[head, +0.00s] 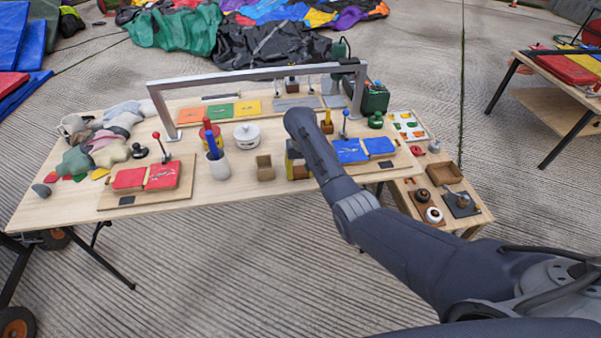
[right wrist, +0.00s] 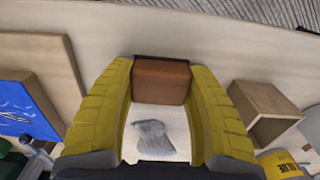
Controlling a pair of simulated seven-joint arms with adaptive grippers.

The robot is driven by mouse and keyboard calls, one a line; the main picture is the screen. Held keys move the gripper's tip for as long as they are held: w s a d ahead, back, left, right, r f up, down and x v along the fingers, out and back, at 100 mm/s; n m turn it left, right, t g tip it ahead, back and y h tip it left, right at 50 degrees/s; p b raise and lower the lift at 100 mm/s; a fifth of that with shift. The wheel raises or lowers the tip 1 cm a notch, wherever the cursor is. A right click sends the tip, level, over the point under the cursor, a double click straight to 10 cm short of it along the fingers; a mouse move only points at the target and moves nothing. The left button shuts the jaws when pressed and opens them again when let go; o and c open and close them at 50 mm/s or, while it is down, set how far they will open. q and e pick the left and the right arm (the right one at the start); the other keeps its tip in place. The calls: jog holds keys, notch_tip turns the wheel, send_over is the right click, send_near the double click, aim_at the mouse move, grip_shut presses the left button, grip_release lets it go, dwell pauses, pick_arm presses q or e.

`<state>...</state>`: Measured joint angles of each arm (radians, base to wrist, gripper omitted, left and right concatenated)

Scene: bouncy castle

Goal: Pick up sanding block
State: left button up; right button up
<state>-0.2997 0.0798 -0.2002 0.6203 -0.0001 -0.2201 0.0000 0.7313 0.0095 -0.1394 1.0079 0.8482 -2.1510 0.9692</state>
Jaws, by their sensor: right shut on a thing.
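A brown block (right wrist: 162,80), which looks like the sanding block, sits between the tips of my right gripper's yellow fingers in the right wrist view (right wrist: 162,95). Both fingers touch its sides, so the gripper is shut on it. I cannot tell whether the block is clear of the table. My left gripper is not in view.
An open wooden box (head: 264,168) stands just left of the gripper. A blue-cloth board (head: 350,152) lies to its right. A grey crumpled piece (right wrist: 155,138) shows between the fingers. A metal frame (head: 250,77) spans the table.

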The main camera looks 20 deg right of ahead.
aim_at(300, 169)
jog(key=shift+r, duration=5)
jog(key=o, duration=0.6)
jog(key=c, duration=0.5)
